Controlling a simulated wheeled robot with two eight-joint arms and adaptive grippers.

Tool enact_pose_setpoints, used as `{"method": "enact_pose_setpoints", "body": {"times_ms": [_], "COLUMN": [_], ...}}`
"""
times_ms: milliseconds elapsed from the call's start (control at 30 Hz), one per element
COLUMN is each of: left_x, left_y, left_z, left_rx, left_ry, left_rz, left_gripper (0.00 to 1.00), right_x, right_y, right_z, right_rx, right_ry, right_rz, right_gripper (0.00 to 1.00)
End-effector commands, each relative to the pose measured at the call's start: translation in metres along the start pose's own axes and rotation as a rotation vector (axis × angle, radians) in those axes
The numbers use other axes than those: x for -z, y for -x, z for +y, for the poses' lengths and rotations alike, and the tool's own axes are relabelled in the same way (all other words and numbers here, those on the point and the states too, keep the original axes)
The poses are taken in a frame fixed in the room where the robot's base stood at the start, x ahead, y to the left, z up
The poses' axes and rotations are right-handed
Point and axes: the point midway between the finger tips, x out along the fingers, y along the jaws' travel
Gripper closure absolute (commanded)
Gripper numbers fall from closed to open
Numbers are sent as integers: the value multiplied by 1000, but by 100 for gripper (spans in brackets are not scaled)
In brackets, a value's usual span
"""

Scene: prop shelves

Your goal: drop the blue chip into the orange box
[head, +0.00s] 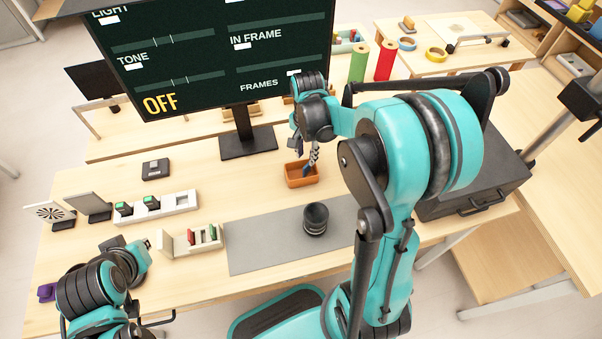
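The orange box (301,181) stands on the table in front of the monitor's foot. My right gripper (307,158) points down over the back of the box, its fingers close to or inside the opening. A dark bluish patch shows at its left finger; I cannot tell whether it is the blue chip or part of the gripper. The fingertips are too small to show if they are open or shut. I do not clearly see the blue chip anywhere. My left gripper (142,246) is at the lower left, near a cream rack (180,243) with red and green pieces; its fingers are unclear.
A black cup (315,219) stands on a grey mat (255,243). A white tray (181,202) with green-topped pieces lies left of it. The monitor (215,50) rises behind, and a dark case (490,185) sits at the right. Bare table lies between tray and box.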

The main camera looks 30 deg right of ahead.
Motion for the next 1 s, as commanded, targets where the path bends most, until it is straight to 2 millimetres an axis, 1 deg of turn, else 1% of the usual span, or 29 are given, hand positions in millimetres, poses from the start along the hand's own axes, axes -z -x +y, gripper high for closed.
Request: {"method": "enact_pose_setpoints", "body": {"times_ms": [33, 200, 300, 433, 600, 1000], "left_x": [0, 0, 0, 0, 0, 0], "left_y": [0, 0, 0, 0, 0, 0], "left_z": [0, 0, 0, 0, 0, 0], "left_rx": [0, 0, 0, 0, 0, 0], "left_ry": [0, 0, 0, 0, 0, 0], "left_rz": [0, 0, 0, 0, 0, 0], "left_gripper": [100, 100, 100, 100, 100, 100], "right_x": [-1, 0, -1, 0, 0, 0], "right_y": [11, 49, 69, 87, 98, 98], "right_z": [1, 0, 1, 0, 0, 0], "right_rx": [0, 0, 0, 0, 0, 0], "right_ry": [0, 0, 0, 0, 0, 0], "right_rz": [0, 0, 0, 0, 0, 0], "right_gripper": [70, 70, 70, 70, 70, 70]}}
